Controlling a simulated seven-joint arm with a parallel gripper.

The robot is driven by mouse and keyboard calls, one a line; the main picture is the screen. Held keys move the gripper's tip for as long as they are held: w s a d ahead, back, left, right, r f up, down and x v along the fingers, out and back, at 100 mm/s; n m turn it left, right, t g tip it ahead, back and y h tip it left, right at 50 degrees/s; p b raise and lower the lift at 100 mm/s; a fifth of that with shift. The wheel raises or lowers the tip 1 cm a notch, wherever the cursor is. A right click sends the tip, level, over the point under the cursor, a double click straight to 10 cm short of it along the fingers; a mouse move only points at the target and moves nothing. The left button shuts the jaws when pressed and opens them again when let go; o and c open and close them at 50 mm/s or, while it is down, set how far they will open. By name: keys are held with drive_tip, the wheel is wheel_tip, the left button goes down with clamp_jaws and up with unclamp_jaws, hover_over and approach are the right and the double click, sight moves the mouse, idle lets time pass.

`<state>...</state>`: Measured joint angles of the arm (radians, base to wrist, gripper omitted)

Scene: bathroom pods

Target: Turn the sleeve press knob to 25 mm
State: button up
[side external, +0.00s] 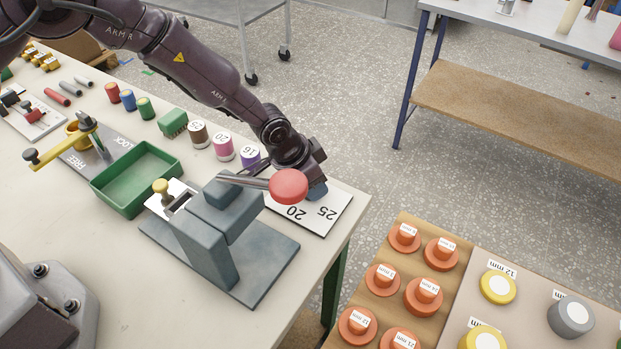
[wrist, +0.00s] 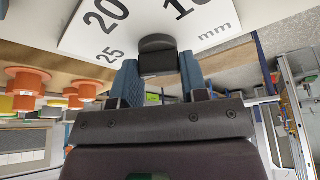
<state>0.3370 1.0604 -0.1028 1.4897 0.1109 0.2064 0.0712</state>
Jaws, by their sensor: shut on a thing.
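The sleeve press (side external: 215,235) is a blue-grey press on a flat base, with a lever ending in a red ball (side external: 289,186). Its white scale plate (side external: 328,208) shows 20 and 25 in the side view. In the wrist view the plate (wrist: 185,35) shows 25, 20, part of another number and "mm". The dark knob (wrist: 157,50) stands at the plate's edge in the wrist view. My gripper (wrist: 158,66) has its blue fingers on either side of the knob, shut on it. In the side view the red ball hides the knob and most of the fingers. I cannot tell where the knob points.
A green tray (side external: 132,204), a yellow-handled clamp (side external: 70,140) and labelled spools (side external: 222,147) stand left of and behind the press. The lever and red ball are close in front of my gripper. Orange labelled pieces (side external: 383,279) lie on a separate surface at lower right.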

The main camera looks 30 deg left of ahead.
idle(0.4)
drive_tip(key=o, duration=0.9)
